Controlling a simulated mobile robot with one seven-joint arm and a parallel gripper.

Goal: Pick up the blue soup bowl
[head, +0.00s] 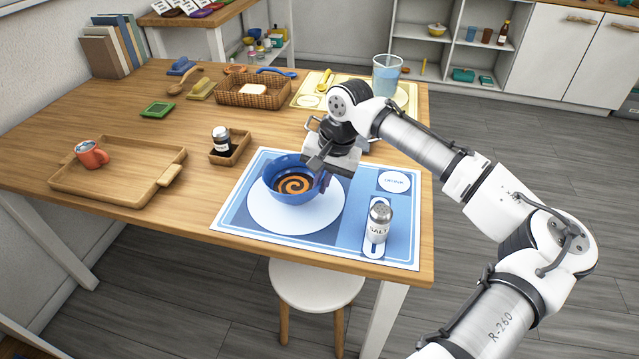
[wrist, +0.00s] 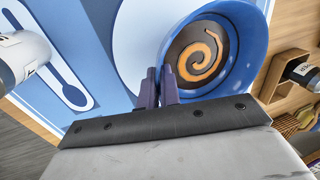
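The blue soup bowl (head: 291,198) holds dark soup with an orange swirl. It is upright over the white plate circle of the blue placemat (head: 240,215); I cannot tell whether it touches the mat. My gripper (head: 322,182) is at the bowl's right rim in the head view. In the wrist view, the dark purple fingers of my gripper (wrist: 160,88) are close together at the near rim of the bowl (wrist: 255,62), one on each side of its wall. They look shut on the rim. The fingertips are partly hidden.
A salt shaker (head: 379,222) stands on the mat to the right. A dark-filled shaker (head: 221,141) stands in a small wooden tray (head: 240,150) at left.

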